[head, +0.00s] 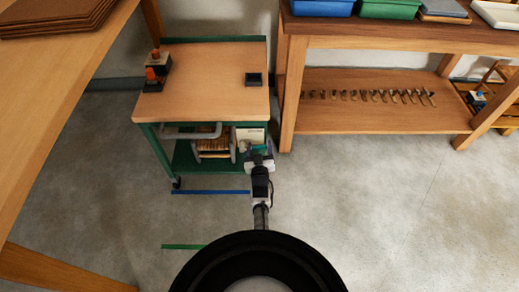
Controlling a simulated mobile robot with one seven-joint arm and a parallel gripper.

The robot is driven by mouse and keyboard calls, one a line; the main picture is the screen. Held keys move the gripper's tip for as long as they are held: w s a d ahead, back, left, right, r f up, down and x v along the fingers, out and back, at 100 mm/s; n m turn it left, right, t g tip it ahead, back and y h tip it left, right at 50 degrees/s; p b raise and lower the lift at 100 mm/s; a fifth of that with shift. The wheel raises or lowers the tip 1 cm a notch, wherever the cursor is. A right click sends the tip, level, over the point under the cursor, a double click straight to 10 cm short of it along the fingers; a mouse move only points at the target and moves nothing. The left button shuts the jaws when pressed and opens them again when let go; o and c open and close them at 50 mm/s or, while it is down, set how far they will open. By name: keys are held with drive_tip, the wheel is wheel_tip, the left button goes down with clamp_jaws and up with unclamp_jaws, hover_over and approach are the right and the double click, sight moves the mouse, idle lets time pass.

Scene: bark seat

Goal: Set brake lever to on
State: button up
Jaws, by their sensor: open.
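A small green cart (149,150) with a wooden top stands ahead of me, a caster showing at its front left leg. My gripper (259,149) is at the cart's front right side, below the top, near a pale box-like part (250,134) with small markings. The gripper is open, but its fingertips are small and partly merged with the things behind them. I cannot make out a brake lever clearly; my gripper and arm may cover it. I cannot tell whether the gripper touches anything.
A wooden table (60,110) is at left. Blue tape (210,192) marks the floor, which is open at right.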

drive_tip(key=c, duration=1.1)
